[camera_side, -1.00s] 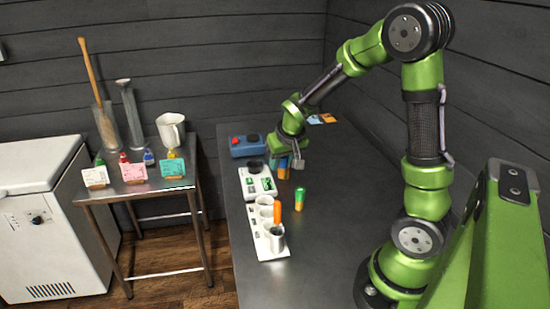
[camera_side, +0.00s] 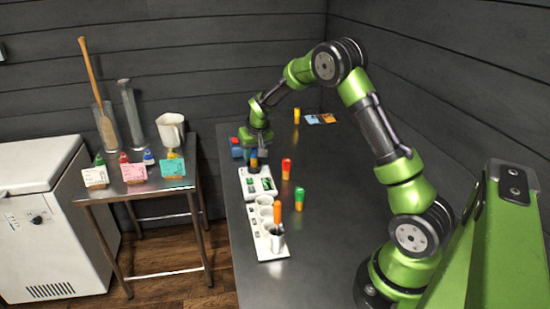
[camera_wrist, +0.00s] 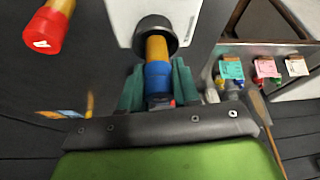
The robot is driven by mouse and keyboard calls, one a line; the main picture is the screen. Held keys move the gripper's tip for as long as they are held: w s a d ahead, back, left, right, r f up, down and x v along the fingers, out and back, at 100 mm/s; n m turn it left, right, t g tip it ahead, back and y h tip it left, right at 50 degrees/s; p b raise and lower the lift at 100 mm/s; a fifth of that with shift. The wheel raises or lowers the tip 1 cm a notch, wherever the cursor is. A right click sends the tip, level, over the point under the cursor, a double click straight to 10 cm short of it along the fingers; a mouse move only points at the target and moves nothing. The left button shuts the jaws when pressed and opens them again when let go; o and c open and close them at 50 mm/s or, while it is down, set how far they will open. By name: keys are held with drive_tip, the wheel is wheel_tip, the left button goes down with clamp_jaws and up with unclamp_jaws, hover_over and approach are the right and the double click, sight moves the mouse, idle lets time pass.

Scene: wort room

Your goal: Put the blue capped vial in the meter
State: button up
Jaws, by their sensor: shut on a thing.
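The blue capped vial (camera_wrist: 158,76) has an amber body, and my gripper (camera_wrist: 157,88) is shut on it at the cap. In the wrist view the body's far end overlaps the black round socket (camera_wrist: 142,30) of the white meter (camera_wrist: 194,14). I cannot tell how deep the end sits in the socket. In the side view my gripper (camera_side: 256,146) is over the far end of the meter (camera_side: 250,187). The vial (camera_side: 253,161) shows there as a small dark and amber piece below the fingers, at the socket.
A white rack (camera_side: 265,243) is in front of the meter.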

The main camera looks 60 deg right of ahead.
drive_tip(key=shift+f, duration=0.3)
drive_tip(key=shift+f, duration=0.1)
drive_tip(key=shift+s+f, duration=0.1)
drive_tip(key=shift+f, duration=0.6)
drive_tip(key=o, duration=1)
drive_tip(key=shift+a, duration=0.1)
drive_tip(key=shift+o, duration=0.3)
drive_tip(key=v, duration=1.3)
drive_tip(key=shift+w+r, duration=0.25)
drive_tip(key=s+a+r+n+t+y, duration=0.1)
drive_tip(key=s+a+r, duration=0.3)
drive_tip(key=s+a, duration=0.6)
drive_tip(key=s+a+r+n+t+y, duration=0.1)
drive_tip(key=s+a+r+t+y, duration=0.1)
drive_tip(key=s+a, duration=0.8)
drive_tip(key=s+r+y, duration=0.1)
drive_tip(key=s, duration=0.2)
drive_tip(key=shift+a+r+n+y, duration=0.25)
drive_tip(key=shift+r+n+y, duration=0.05)
drive_tip(key=shift+r+n, duration=0.1)
